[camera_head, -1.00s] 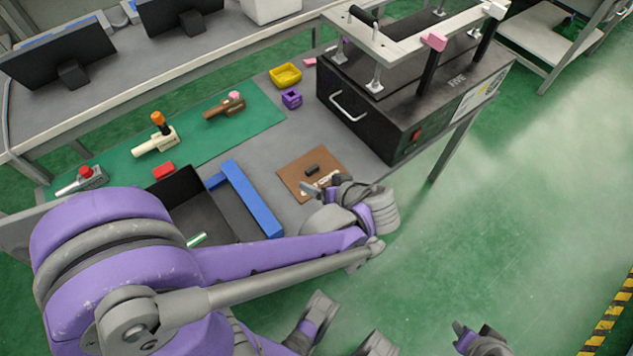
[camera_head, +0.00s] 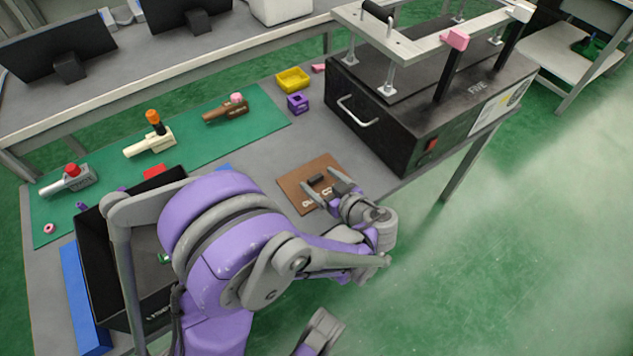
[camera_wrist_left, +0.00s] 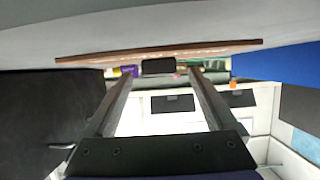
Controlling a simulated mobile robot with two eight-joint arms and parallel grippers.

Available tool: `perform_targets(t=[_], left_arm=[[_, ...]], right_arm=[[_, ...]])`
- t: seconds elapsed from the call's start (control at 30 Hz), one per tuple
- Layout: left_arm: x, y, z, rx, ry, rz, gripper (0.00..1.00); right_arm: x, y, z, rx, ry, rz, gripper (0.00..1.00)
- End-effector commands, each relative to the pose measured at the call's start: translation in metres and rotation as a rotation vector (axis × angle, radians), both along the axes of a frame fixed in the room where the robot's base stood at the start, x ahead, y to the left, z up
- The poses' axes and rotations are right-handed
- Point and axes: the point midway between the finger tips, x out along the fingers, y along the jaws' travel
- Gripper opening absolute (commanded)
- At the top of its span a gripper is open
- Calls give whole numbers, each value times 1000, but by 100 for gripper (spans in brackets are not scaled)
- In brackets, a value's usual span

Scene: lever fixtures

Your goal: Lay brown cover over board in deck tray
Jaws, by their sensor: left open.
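The brown cover (camera_head: 296,187) lies flat on the grey table, with a black handle (camera_head: 317,180) on top and pale lettering near its front edge. My left gripper (camera_head: 329,183) is open at the cover's right side, its fingers pointing toward the handle. In the left wrist view the cover (camera_wrist_left: 100,58) is nearly edge-on, and the handle (camera_wrist_left: 158,66) shows between the tips of my open fingers (camera_wrist_left: 158,75). Contact cannot be told. The black tray (camera_head: 92,238) stands at the left, partly hidden by my left arm. The board inside cannot be made out.
A large black machine (camera_head: 395,115) stands right of the cover. A blue bar (camera_head: 82,300) lies left of the tray. A green mat (camera_head: 195,142) holds several lever fixtures. A yellow bin (camera_head: 292,79) and purple block (camera_head: 297,103) sit behind the cover. Table around the cover is clear.

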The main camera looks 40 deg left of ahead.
Motion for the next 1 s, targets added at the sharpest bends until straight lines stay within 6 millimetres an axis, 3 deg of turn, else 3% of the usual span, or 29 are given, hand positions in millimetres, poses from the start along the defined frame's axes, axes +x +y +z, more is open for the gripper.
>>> perform_targets(t=[0.17,0.43,0.93,1.0], left_arm=[[5,21,-10,0,0,3,90],[7,23,-10,-1,0,-1,90],[7,23,-10,-1,0,-1,2],[7,23,-10,-1,0,-1,0]], right_arm=[[1,0,-8,0,2,0,38],[1,0,-8,0,2,0,38],[1,0,-8,0,2,0,38],[1,0,-8,0,2,0,38]])
